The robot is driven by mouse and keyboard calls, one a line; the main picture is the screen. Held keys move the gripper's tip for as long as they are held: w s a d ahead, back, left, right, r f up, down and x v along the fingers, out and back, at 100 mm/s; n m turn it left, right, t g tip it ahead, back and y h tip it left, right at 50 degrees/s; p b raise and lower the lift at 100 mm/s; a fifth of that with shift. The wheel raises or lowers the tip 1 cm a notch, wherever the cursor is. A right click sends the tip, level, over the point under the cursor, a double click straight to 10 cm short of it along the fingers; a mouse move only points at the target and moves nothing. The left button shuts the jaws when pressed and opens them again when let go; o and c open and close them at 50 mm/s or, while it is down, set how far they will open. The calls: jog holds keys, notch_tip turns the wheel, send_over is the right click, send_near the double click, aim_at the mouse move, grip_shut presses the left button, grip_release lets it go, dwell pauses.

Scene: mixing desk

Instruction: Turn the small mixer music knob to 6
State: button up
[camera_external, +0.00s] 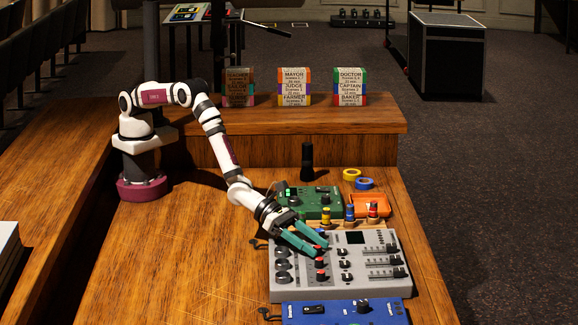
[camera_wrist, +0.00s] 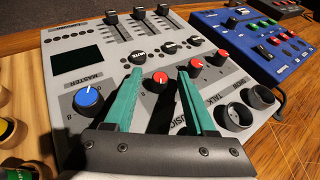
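The small mixer (camera_external: 359,285) is a grey panel lying on the desk, with sliders, black knobs and red knobs. It fills most of the wrist view (camera_wrist: 130,43). In the wrist view my gripper (camera_wrist: 160,72) is open around a red knob (camera_wrist: 160,78) in the column marked MUSIC, with visible gaps on both sides. I cannot tell the knob's number. Two more red knobs, one (camera_wrist: 197,62) in the middle and one (camera_wrist: 221,57) farther right, stand beyond the right finger. A blue knob (camera_wrist: 88,99) sits by MASTER, left of the fingers.
A blue box (camera_external: 345,313) lies close in front of the mixer, and a green box (camera_external: 318,211) behind it. Coloured pegs (camera_external: 350,213), an orange tray (camera_external: 371,204) and tape rolls (camera_external: 351,174) stand near. The left desk surface (camera_external: 170,260) is clear.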

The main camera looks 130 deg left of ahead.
jog(key=shift+s, duration=0.1)
jog(key=v, duration=1.5)
jog(key=shift+s+r, duration=0.25)
